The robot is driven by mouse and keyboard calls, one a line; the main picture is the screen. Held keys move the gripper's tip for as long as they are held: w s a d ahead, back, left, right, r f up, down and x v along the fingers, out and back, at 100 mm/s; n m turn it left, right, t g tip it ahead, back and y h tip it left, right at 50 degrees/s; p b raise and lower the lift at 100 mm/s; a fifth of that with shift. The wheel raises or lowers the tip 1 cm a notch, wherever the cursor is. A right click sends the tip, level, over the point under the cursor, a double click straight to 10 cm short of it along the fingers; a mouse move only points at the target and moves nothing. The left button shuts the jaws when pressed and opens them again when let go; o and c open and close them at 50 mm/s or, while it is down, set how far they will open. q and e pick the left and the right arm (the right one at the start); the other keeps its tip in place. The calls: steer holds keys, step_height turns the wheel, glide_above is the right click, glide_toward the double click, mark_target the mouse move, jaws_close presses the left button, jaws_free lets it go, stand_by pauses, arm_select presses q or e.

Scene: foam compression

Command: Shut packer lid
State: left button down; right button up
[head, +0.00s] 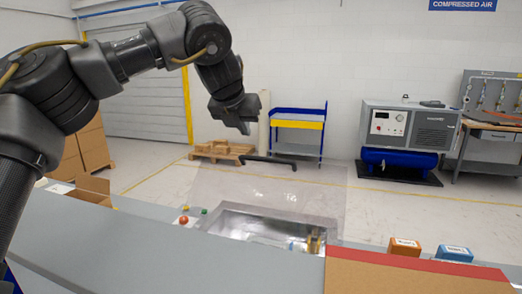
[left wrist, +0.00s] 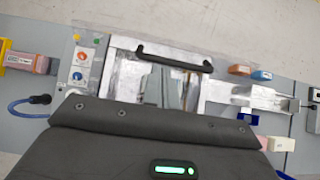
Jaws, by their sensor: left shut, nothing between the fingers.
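The packer's clear lid (head: 300,185) stands raised and tilted behind the open metal chamber (head: 232,222) in the head view. Its black bar handle (head: 268,161) runs along the lid's upper edge. The handle also shows in the left wrist view (left wrist: 175,54), across the top of the packer. My left gripper (head: 243,124) is shut and empty, in the air above and slightly left of the handle, apart from it in the head view. The chamber floor is partly hidden by the front edge and glare. My right gripper is in neither view.
Red and green buttons (head: 183,220) sit left of the chamber. An open carton (head: 90,190) stands further left. Orange (head: 404,246) and blue (head: 455,253) boxes lie at the right, behind a red-edged cardboard panel (head: 400,278).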

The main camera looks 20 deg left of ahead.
arm_select(q)
steer(key=p, duration=0.4)
glide_toward(254, 166)
steer(key=w, duration=0.3)
steer(key=p+x, duration=0.1)
steer(key=x, duration=0.1)
steer(key=p+x, duration=0.1)
steer(key=x, duration=0.1)
steer(key=shift+w+r+p, duration=0.2)
steer(key=shift+w+p, duration=0.05)
steer(key=shift+p, duration=0.05)
steer(key=shift+w+f, duration=0.25)
steer(key=shift+f, duration=0.1)
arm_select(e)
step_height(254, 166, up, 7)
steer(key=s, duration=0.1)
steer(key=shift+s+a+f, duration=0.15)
